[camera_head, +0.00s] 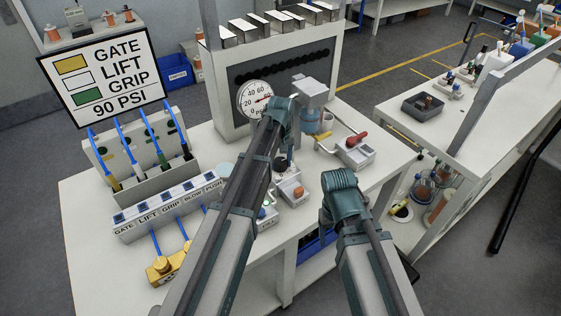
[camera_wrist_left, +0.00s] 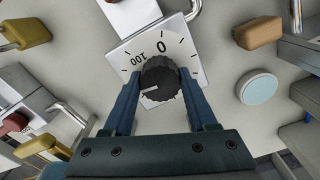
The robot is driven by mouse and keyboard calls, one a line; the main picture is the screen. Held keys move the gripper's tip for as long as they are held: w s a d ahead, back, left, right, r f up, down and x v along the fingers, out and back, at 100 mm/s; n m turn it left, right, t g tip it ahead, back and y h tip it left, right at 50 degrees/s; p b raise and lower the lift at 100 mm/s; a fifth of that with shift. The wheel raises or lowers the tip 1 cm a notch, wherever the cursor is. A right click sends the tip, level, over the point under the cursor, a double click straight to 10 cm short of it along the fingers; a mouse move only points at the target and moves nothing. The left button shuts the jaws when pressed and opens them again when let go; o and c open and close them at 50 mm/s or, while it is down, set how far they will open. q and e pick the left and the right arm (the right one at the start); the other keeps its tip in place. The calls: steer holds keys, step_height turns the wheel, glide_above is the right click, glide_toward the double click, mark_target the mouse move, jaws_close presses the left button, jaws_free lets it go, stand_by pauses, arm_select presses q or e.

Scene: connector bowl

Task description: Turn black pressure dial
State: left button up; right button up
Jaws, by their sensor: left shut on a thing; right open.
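The black dial (camera_wrist_left: 159,90) is a ribbed round knob on a white scale plate (camera_wrist_left: 127,57) marked 0 and 100. A white pointer line on its top faces left in the left wrist view. My left gripper (camera_wrist_left: 161,76) is shut on the dial, one blue finger on each side. In the head view, my left wrist hides most of the dial area. The white pressure gauge (camera_head: 254,98) stands behind, its red needle in the upper right of its face. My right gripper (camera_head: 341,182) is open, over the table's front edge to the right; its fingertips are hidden.
A GATE, LIFT, GRIP, 90 PSI sign (camera_head: 104,72) stands at the left above a valve block with blue hoses. A labelled switch row (camera_head: 165,208) lies before it. A tan block (camera_wrist_left: 258,33) and pale disc (camera_wrist_left: 258,88) lie near the dial.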

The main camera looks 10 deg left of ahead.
mark_target(281, 161)
arm_select(q)
steer(key=shift+m, duration=2.1)
steer(key=o, duration=1.4)
steer(key=shift+c, duration=0.2)
steer(key=shift+r, duration=0.1)
step_height(281, 161, up, 14)
steer(key=p, duration=1.3)
steer(key=shift+f+p, duration=0.2)
steer(key=shift+p, duration=0.2)
